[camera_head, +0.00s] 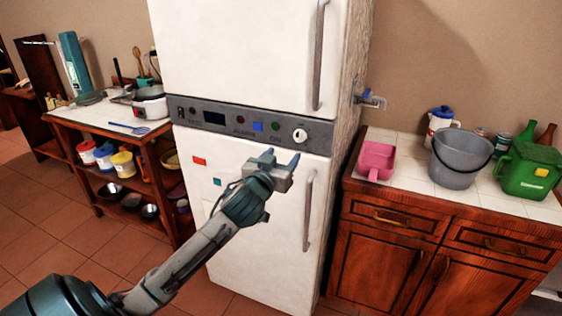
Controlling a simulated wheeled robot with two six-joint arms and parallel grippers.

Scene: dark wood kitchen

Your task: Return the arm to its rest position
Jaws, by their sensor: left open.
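My left arm reaches in from the lower left toward the white refrigerator (250,225). My left gripper (279,160) is open in front of the fridge's lower door, just below the grey control panel (240,124). I see nothing between its fingers. The lower door handle (308,212) is to the right of the gripper, and the two look apart. Both fridge doors look shut. My right arm and gripper are not in view.
A wooden cabinet (390,255) on the right carries a pink scoop-like container (377,160), a grey bucket (460,158) and a green container (528,170). A shelf unit (85,118) with pots and tubs stands on the left. Tiled floor (45,225) lies open at lower left.

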